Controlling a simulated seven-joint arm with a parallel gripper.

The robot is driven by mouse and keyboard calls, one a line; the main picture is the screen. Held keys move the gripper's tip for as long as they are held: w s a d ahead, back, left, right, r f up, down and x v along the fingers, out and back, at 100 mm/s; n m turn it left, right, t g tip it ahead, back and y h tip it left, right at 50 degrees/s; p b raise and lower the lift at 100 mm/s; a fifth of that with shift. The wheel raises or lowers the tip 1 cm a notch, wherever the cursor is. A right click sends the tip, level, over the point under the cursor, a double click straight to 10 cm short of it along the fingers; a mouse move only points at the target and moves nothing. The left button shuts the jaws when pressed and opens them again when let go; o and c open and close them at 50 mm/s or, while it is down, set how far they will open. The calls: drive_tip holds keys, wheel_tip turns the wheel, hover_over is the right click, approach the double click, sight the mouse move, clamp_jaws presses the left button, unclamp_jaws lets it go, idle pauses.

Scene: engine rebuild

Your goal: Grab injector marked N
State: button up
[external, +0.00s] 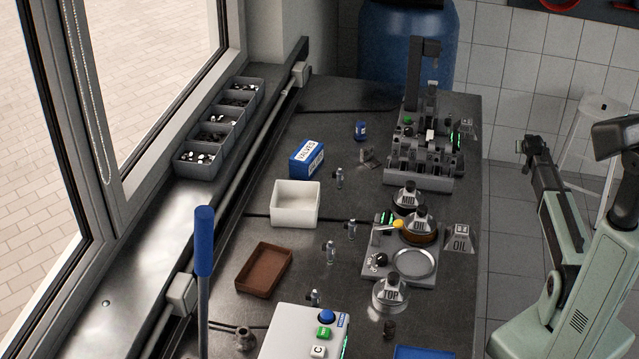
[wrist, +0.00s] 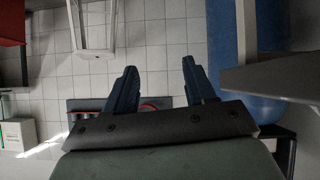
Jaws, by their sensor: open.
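Several small silvery injector-like parts stand on the dark workbench in the external view: one near the blue VALVES box (external: 340,178), one right of the white bin (external: 351,229), one below it (external: 330,251), and one by the white control box (external: 315,297). They are too small to read any letter, so I cannot tell which is marked N. My gripper (external: 530,146) is off the bench's right side, away from all of them. In the wrist view my gripper (wrist: 158,88) is open and empty, with the tiled wall beyond; no injector shows there.
The workbench (external: 300,125) holds a VALVES box (external: 307,159), white bin (external: 296,205), brown tray (external: 264,270), engine fixture (external: 425,160), oil station (external: 400,265) and white control box (external: 300,335). A tall blue-handled lever (external: 204,240) rises at the front left.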

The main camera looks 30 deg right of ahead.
drive_tip(key=w+a+r+m+t, duration=0.1)
drive_tip(key=w+a+r, duration=0.15)
drive_tip(key=r, duration=0.35)
drive_tip(key=w+a+r+t, duration=0.1)
drive_tip(key=w+a+r, duration=0.15)
drive_tip(key=r, duration=0.45)
drive_tip(key=w+a+r+y, duration=0.2)
drive_tip(key=w+a+r, duration=0.3)
drive_tip(key=a, duration=0.5)
drive_tip(key=r+n+g+y, duration=0.2)
drive_tip(key=n+g+y, duration=0.5)
drive_tip(key=n, duration=0.8)
hover_over(340, 179)
drive_tip(key=s+d, duration=0.3)
drive_tip(key=t+y, duration=0.1)
drive_tip(key=x, duration=1.3)
drive_tip(key=shift+w, duration=0.1)
drive_tip(key=shift+r+t, duration=0.1)
drive_tip(key=shift+t, duration=0.2)
clamp_jaws()
